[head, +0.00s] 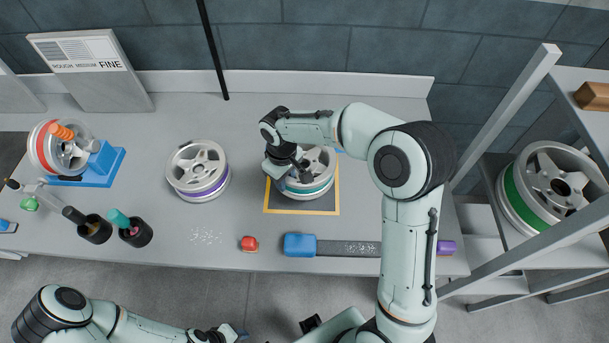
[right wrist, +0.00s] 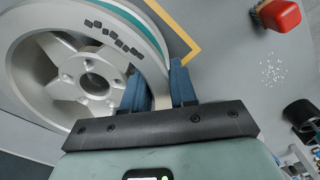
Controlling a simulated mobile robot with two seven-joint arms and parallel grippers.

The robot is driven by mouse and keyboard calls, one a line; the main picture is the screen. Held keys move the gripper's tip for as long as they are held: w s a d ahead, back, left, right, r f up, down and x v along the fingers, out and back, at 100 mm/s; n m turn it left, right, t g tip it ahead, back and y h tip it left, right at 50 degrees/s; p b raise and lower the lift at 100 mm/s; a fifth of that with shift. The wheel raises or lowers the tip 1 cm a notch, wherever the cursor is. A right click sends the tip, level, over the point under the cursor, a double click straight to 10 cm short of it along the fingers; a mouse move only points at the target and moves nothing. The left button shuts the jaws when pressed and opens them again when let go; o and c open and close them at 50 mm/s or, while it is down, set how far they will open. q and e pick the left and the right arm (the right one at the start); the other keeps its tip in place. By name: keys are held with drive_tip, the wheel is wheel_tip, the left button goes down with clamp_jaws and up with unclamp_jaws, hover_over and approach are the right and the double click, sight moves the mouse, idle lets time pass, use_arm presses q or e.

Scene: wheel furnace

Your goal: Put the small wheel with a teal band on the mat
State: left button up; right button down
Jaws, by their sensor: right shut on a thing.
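The small silver wheel with a teal band (head: 318,187) is over the dark mat with a yellow border (head: 327,208), lying nearly flat. I cannot tell whether it touches the mat. My right gripper (head: 279,178) is shut on the wheel's left rim. The right wrist view shows its blue fingers (right wrist: 158,88) on either side of the rim of the teal-banded wheel (right wrist: 58,75), with the mat's yellow edge (right wrist: 178,32) beyond. My arm hides part of the wheel. My left gripper (head: 228,333) is low at the bottom edge, away from the table; its jaws are unclear.
A purple-banded wheel (head: 197,172) stands left of the mat. A red-banded wheel (head: 62,150) is on a blue stand (head: 98,170). A red block (head: 249,243) and a blue-handled tool (head: 300,245) lie in front. A green-banded wheel (head: 545,187) is on the right shelf.

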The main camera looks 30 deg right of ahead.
drive_tip(key=shift+w+r, duration=0.1)
drive_tip(key=shift+r, duration=0.45)
idle(1.3)
drive_tip(key=m, duration=0.1)
drive_tip(key=f+m, duration=0.1)
drive_tip(key=a+f+m, duration=0.1)
drive_tip(key=shift+w+m, duration=0.25)
drive_tip(key=shift+m, duration=0.15)
drive_tip(key=shift+f, duration=0.15)
drive_tip(key=shift+m, duration=0.4)
